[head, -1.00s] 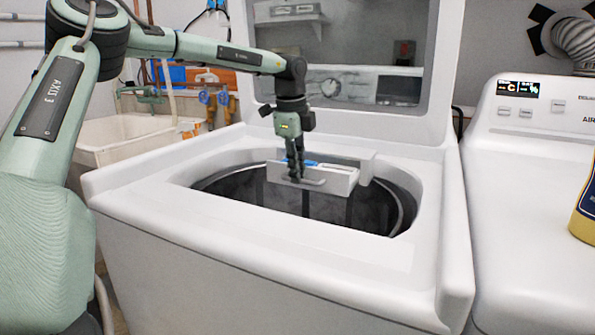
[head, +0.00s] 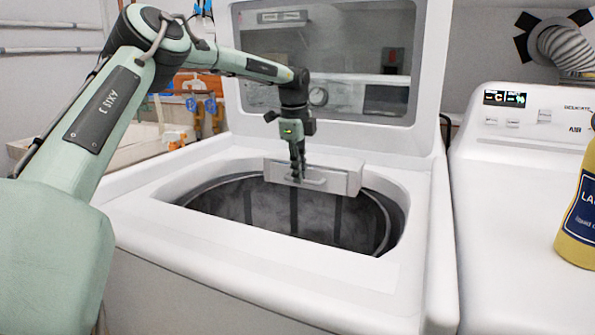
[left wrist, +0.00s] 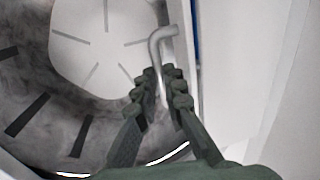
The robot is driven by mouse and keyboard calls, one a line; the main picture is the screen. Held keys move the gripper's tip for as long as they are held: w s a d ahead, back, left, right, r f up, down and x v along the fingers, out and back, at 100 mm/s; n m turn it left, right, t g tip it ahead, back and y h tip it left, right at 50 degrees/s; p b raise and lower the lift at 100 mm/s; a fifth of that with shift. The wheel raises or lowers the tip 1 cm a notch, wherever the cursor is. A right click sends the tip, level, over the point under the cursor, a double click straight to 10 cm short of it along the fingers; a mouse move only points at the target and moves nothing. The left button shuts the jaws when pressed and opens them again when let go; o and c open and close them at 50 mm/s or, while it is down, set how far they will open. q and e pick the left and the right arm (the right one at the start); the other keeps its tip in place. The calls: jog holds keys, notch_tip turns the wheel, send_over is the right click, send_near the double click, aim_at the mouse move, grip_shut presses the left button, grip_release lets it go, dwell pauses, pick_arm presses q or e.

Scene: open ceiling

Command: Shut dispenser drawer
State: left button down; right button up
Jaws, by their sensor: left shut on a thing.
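The white dispenser drawer (head: 338,183) is at the rear of the washer's tub opening in the head view. Its front looks about level with the housing around it, and its inside is not visible there. My left gripper (head: 296,174) reaches down from above and is shut on the drawer's grey handle (head: 316,182). In the left wrist view the fingers (left wrist: 160,92) close around the bent handle bar (left wrist: 159,50). A thin blue strip (left wrist: 195,38) shows beside the drawer front. My right gripper is not in view.
The washer's lid (head: 425,75) stands open behind the drawer. The dark drum (head: 250,208) lies empty below it. A second machine (head: 510,190) with a yellow bottle (head: 578,225) stands at the right. A sink (head: 120,150) is at the back left.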

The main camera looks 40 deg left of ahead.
pick_arm(q)
jog(key=c, duration=1.9)
grip_release()
jog(key=shift+w+r, duration=0.1)
jog(key=shift+w, duration=0.15)
jog(key=r, duration=0.4)
jog(key=s+r, duration=0.1)
jog(key=r, duration=0.3)
jog(key=s+r, duration=0.1)
jog(key=r, duration=0.3)
jog(key=shift+s+d, duration=0.1)
jog(key=shift+d, duration=0.2)
jog(key=shift+f, duration=0.15)
